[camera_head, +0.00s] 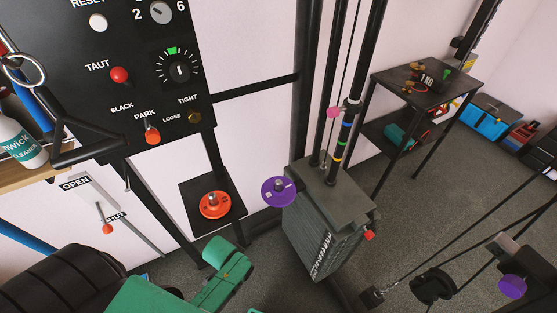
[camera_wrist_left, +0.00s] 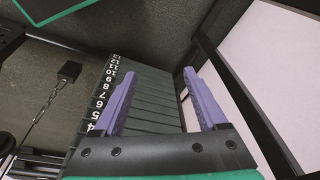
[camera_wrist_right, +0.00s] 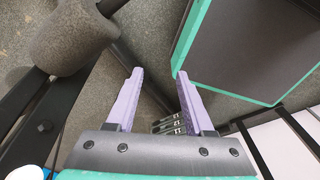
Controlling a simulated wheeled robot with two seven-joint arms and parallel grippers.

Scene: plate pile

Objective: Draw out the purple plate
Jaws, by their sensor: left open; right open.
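The purple plate (camera_head: 279,191) is a round disc with a pale label and a metal post at its middle. In the head view it sits at the upper left corner of the dark weight stack (camera_head: 322,240). I cannot see it in either wrist view. My left gripper (camera_wrist_left: 160,70) is open and empty, with the numbered plates of the stack (camera_wrist_left: 150,100) behind its fingers. My right gripper (camera_wrist_right: 158,73) is open and empty over grey floor. Neither gripper's fingers show clearly in the head view; a green arm link of mine is at the bottom.
An orange plate (camera_head: 214,205) lies on a black platform left of the stack. Upright posts rise behind the stack. A control panel (camera_head: 110,60) hangs upper left. A cable pulley (camera_head: 434,286) and a purple round part (camera_head: 512,286) are lower right. A black table (camera_head: 428,88) stands behind.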

